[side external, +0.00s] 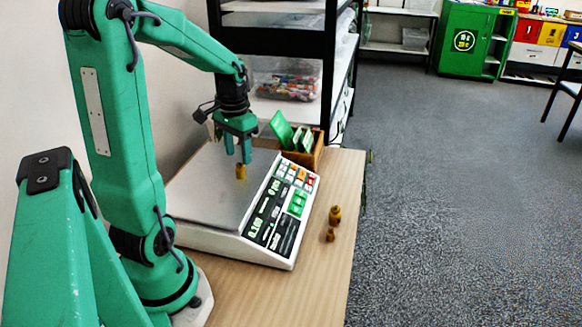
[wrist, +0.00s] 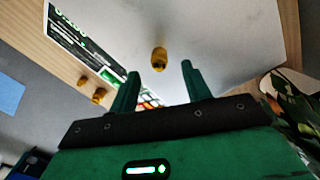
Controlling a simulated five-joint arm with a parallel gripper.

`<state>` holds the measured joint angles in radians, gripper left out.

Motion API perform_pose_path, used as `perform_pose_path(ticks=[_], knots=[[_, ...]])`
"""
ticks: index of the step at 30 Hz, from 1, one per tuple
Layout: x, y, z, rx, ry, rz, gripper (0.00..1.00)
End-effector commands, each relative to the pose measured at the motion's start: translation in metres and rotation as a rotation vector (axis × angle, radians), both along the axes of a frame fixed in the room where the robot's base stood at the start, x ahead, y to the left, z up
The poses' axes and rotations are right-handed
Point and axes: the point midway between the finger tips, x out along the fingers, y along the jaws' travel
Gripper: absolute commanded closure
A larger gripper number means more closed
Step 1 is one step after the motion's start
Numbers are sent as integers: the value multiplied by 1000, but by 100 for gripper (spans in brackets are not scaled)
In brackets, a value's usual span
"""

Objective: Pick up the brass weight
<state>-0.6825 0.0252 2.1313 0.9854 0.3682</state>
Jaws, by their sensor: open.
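A small brass weight (side external: 241,173) stands upright on the metal pan of a white weighing scale (side external: 205,195). My gripper (side external: 238,155) is open and empty, pointing down just above this weight. In the wrist view my gripper (wrist: 160,72) has its two green fingers apart, with the brass weight (wrist: 159,56) beyond the tips, roughly centred between them. I cannot tell whether the fingertips reach down beside its top. Two other brass weights, a larger one (side external: 335,215) and a smaller one (side external: 330,235), stand on the table right of the scale.
The scale's sloped panel (side external: 280,210) carries keys and a lit display. A brown box (side external: 312,153) with green items stands behind the scale, by a black shelf rack (side external: 330,60). The wooden table (side external: 300,295) is bare in front of the scale.

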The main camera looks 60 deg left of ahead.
Motion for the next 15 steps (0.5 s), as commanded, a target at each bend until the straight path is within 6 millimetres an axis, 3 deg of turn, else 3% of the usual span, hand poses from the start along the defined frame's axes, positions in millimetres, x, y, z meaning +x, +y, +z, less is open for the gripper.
perform_pose_path(ticks=[5, 15], knots=[[0, 0, -9, -2, 2, 0, 52], [1, -1, -46, -2, 2, 0, 52]])
